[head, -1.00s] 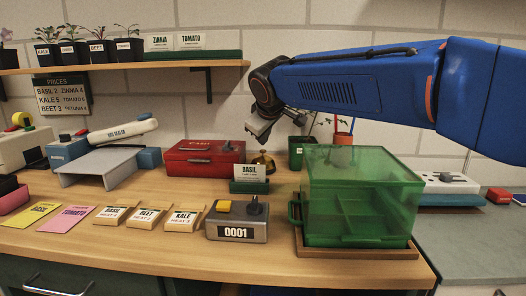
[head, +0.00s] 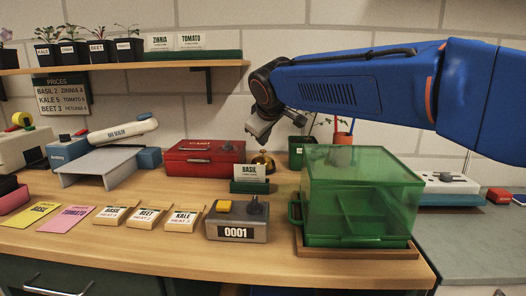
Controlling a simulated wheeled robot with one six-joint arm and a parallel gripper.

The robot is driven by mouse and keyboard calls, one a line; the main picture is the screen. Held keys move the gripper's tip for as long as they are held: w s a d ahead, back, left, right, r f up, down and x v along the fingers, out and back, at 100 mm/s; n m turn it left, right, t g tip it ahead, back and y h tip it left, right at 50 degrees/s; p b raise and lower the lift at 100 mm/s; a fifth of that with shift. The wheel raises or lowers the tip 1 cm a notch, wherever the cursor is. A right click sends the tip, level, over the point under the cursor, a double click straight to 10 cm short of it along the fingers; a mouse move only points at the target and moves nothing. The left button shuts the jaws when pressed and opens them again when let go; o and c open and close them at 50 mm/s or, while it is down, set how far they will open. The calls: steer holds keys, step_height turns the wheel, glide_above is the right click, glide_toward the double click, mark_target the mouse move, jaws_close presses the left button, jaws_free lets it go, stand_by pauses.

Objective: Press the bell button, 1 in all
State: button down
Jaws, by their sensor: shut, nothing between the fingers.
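The brass bell (head: 263,161) stands on the wooden counter, just right of the red cash box and behind the basil sign. Its lower part is partly hidden by the sign. My gripper (head: 259,136) hangs from the blue arm above the bell and points down. It is shut and empty. A small gap shows between the fingertips and the top of the bell. Whether the tips are exactly over the button I cannot tell from this one view.
The red cash box (head: 203,151) is left of the bell, and the basil sign (head: 249,186) stands in front. The green see-through box (head: 358,195) is on the right. A counter device reading 0001 (head: 237,221) sits at the front. Plant pots (head: 301,151) stand behind.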

steer(key=shift+f, duration=0.8)
stand_by(1.0)
steer(key=shift+r, duration=0.95)
steer(key=shift+r, duration=2.5)
